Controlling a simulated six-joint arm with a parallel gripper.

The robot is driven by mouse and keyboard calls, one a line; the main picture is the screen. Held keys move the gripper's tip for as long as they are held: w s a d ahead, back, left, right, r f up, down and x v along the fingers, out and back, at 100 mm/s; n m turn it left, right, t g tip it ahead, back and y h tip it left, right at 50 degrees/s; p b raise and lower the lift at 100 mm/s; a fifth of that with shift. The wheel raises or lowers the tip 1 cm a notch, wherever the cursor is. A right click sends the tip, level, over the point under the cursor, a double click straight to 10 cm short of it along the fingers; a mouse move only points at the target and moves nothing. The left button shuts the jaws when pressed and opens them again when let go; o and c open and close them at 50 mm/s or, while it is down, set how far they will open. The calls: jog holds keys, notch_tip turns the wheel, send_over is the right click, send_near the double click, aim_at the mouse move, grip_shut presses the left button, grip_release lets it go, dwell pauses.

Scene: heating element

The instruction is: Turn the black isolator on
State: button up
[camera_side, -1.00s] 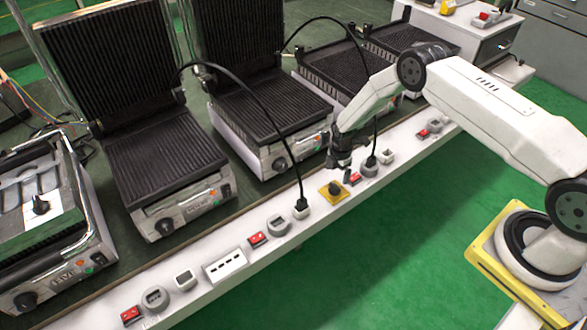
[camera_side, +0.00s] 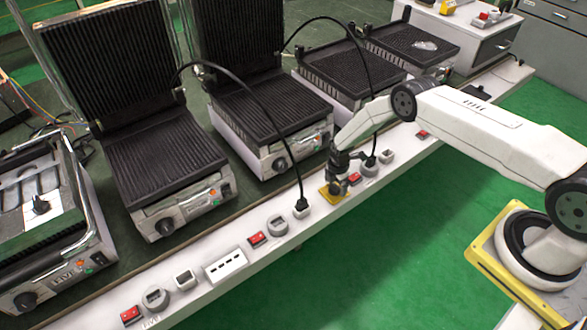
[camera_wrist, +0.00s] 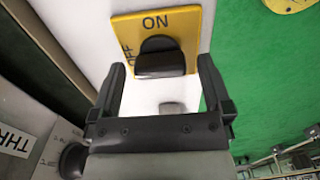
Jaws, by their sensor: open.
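The black isolator knob (camera_wrist: 160,62) sits on a yellow plate (camera_wrist: 183,22) in the wrist view. The plate reads ON at the top and OFF at the left. Which label the knob points to is hard to tell. My gripper (camera_wrist: 161,68) is open, with one finger on each side of the knob, apparently not touching it. In the side view, my gripper (camera_side: 340,181) is right over the yellow plate (camera_side: 327,197) on the white rail and largely hides the knob.
The white rail (camera_side: 230,243) carries red switches (camera_side: 257,238), sockets and a plug (camera_side: 300,208) with a black cable close left of my gripper. Black contact grills (camera_side: 165,165) stand behind the rail.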

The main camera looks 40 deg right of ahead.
jog(key=c, duration=1.2)
jog(key=shift+m, duration=0.4)
jog(key=m, duration=0.8)
jog(key=shift+m, duration=0.4)
jog(key=m, duration=0.4)
jog(key=shift+m, duration=2.2)
